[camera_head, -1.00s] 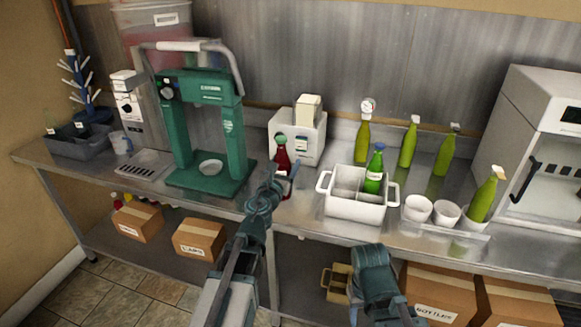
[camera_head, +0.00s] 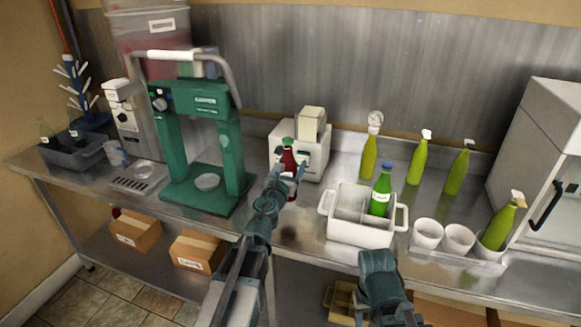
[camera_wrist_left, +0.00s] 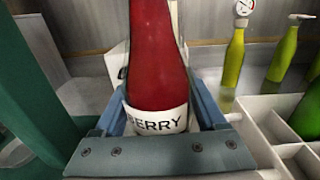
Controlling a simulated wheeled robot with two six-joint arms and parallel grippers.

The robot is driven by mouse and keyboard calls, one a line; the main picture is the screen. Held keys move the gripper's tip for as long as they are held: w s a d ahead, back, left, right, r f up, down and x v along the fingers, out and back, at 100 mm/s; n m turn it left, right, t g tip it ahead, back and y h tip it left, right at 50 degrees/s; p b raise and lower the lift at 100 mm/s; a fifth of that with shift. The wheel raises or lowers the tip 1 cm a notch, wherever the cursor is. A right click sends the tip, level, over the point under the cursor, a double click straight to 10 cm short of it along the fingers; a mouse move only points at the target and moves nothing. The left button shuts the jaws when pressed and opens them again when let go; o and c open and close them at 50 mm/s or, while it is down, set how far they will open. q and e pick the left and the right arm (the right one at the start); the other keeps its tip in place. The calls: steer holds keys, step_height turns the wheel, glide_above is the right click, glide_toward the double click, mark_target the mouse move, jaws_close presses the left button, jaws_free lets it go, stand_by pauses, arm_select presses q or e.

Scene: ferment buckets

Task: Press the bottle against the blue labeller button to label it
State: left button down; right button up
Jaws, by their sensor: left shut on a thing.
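My left gripper (camera_head: 282,180) is shut on a dark red bottle (camera_head: 288,158) with a green cap, held about upright. In the left wrist view the bottle (camera_wrist_left: 157,55) stands between the blue-grey jaws (camera_wrist_left: 160,125), with a white label reading "BERRY" low on it. The white labeller (camera_head: 314,152) stands on the bench just behind the bottle, and the bottle covers part of its front. I cannot see the blue button, nor tell whether bottle and labeller touch. My right gripper (camera_head: 382,285) is low at the front; its fingertips are hidden.
A white divided crate (camera_head: 360,228) with a green bottle (camera_head: 381,192) stands right of the bottle. Green bottles and white cups (camera_head: 428,233) are farther right. A green press (camera_head: 205,140) stands left.

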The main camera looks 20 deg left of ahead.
mark_target(303, 155)
arm_select(q)
steer(key=w, duration=1.1)
steer(key=shift+w+d, duration=0.2)
steer(key=shift+w, duration=0.1)
steer(key=shift+w, duration=0.8)
steer(key=shift+s, duration=0.2)
stand_by(0.7)
steer(key=shift+s, duration=2.35)
steer(key=s+r+p, duration=0.3)
steer(key=s, duration=0.5)
steer(key=shift+a, duration=0.2)
steer(key=shift+d, duration=0.1)
